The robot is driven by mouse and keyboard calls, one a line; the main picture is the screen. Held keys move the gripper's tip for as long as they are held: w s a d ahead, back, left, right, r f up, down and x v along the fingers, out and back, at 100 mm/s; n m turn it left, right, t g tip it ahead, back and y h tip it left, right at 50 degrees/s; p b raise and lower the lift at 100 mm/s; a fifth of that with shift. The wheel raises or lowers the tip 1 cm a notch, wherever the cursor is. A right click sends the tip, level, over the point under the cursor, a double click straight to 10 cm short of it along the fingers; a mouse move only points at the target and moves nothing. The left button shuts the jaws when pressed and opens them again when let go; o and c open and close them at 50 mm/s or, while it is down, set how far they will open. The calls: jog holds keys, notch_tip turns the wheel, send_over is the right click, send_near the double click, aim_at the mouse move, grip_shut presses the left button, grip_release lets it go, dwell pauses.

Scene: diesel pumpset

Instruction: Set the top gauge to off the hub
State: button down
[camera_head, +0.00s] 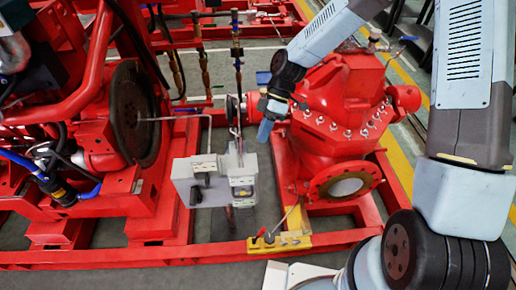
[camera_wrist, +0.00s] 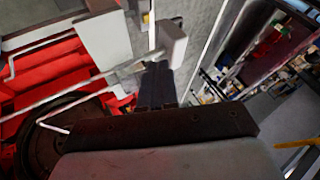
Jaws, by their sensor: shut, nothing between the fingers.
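A light-grey gauge assembly (camera_head: 195,183) of boxes with dark knobs hangs between the flywheel and the pump. Which part is the top gauge, and whether it touches the hub, I cannot tell. The coupling hub (camera_head: 232,110) is partly hidden behind thin rods. My gripper (camera_head: 267,131) is above and right of the assembly, pointing down, shut and empty. In the wrist view my fingers (camera_wrist: 158,86) are together, close to a pale block (camera_wrist: 171,43) and a thin metal bar (camera_wrist: 138,66). Contact is unclear. A larger pale box (camera_wrist: 102,39) is to their left.
The dark flywheel (camera_head: 132,112) of the red engine is at left, with a thin rod reaching towards it. The red pump (camera_head: 335,130) stands close at right of my gripper. A yellow bracket (camera_head: 280,243) sits on the red base rail (camera_head: 150,257). Grey floor shows below the assembly.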

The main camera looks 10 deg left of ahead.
jog(key=shift+v, duration=1.7)
jog(key=d+r+m+t+h, duration=0.2)
jog(key=d+r+m+t, duration=0.7)
jog(key=d+r, duration=0.95)
jog(key=s+d+r+m+t, duration=0.3)
jog(key=s+d+r+m, duration=0.8)
jog(key=s+d+m, duration=0.2)
jog(key=shift+d+r+m+t+h, duration=0.3)
jog(key=shift+d+m, duration=0.1)
jog(key=shift+d, duration=0.55)
